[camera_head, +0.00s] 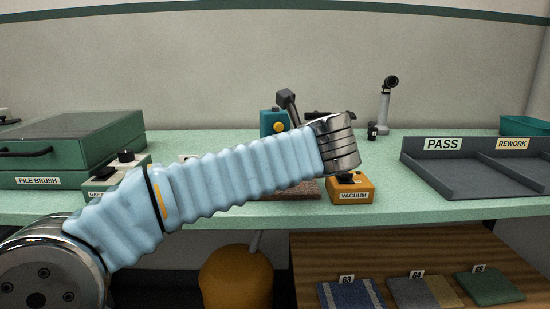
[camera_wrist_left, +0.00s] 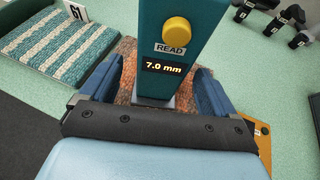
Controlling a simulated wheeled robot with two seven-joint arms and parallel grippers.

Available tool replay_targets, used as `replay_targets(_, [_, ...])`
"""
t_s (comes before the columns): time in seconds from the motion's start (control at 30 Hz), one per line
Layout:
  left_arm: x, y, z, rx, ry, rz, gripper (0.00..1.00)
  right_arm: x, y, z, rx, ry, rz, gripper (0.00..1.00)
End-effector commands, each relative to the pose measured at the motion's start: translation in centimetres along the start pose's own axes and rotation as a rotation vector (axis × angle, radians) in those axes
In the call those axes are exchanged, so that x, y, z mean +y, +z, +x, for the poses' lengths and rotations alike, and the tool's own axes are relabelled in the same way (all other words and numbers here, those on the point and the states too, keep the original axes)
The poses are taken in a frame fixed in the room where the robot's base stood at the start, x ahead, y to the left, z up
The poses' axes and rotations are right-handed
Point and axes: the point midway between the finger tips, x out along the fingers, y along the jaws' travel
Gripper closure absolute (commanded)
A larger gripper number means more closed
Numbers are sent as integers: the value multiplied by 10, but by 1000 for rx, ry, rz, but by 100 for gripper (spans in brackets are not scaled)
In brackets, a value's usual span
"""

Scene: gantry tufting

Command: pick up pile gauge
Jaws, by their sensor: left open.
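The pile gauge (camera_wrist_left: 178,40) is a teal upright block with a yellow button, a READ label and a display showing 7.0 mm. It stands on a speckled reddish carpet sample (camera_wrist_left: 125,50). In the head view its top (camera_head: 272,124) shows behind my left arm, which hides its lower part. In the left wrist view my left gripper (camera_wrist_left: 158,90) is open, with one blue finger on each side of the gauge's lower part. I cannot tell whether the fingers touch it. In the head view, I cannot make out the left fingertips clearly. My right gripper is not in view.
An orange vacuum box (camera_head: 352,190) sits right of the carpet sample. A grey PASS and REWORK tray (camera_head: 470,180) is at the right, green PILE BRUSH case (camera_head: 70,150) at the left. A striped sample (camera_wrist_left: 75,42) lies nearby. Carpet pieces lie on the wooden shelf (camera_head: 400,255) below.

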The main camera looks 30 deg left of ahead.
Motion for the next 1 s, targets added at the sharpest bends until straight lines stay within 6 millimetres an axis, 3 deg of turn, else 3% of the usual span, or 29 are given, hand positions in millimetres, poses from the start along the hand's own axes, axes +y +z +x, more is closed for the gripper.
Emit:
replay_targets(0.4, [-2,5,52,0,0,0,11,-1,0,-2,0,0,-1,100])
replay_targets(0.67, [-2,5,55,0,-1,0,12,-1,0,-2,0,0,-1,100])
replay_targets(1.0, [-2,5,54,0,-1,0,64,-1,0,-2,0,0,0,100])
